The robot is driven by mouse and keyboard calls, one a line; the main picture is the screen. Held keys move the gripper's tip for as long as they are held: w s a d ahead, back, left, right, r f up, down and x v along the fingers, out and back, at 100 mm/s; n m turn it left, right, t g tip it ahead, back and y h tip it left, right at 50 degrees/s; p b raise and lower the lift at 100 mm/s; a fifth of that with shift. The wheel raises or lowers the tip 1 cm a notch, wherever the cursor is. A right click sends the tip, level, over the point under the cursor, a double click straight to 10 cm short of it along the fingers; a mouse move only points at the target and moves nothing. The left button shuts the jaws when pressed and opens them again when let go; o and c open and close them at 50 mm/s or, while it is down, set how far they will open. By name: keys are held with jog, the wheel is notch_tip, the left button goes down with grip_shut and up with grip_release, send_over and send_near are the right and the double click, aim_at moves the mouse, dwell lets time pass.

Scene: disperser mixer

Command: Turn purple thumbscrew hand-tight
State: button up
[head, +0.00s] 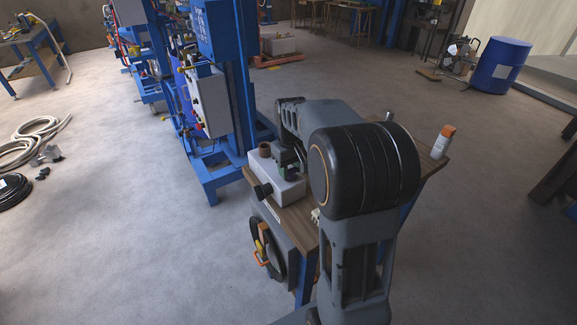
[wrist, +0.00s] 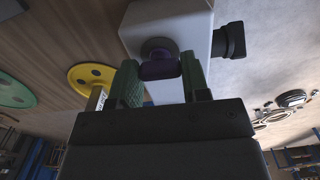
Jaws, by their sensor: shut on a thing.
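The purple thumbscrew (wrist: 158,70) sits against the face of a pale grey-white box in the wrist view. My gripper (wrist: 160,80) has its two green-padded fingers on either side of the thumbscrew, shut on it. In the head view my arm reaches over the wooden-topped bench, and my gripper (head: 292,168) is at the white box (head: 279,189). The thumbscrew shows there only as a small dark purple spot, mostly hidden by my gripper.
A black knob (wrist: 230,41) sticks out of the box's side. A yellow disc (wrist: 92,78) and a green disc (wrist: 14,92) lie on the wooden top (head: 295,215). An orange-capped bottle (head: 442,143) stands at the bench's far right. A blue machine frame (head: 238,95) stands behind.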

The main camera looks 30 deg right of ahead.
jog(key=m+p, duration=0.1)
jog(key=m, duration=0.3)
jog(key=shift+m, duration=0.3)
jog(key=shift+m+p, duration=0.45)
jog(key=shift+m, duration=1.35)
jog(key=o, duration=0.9)
jog(key=shift+r, duration=0.1)
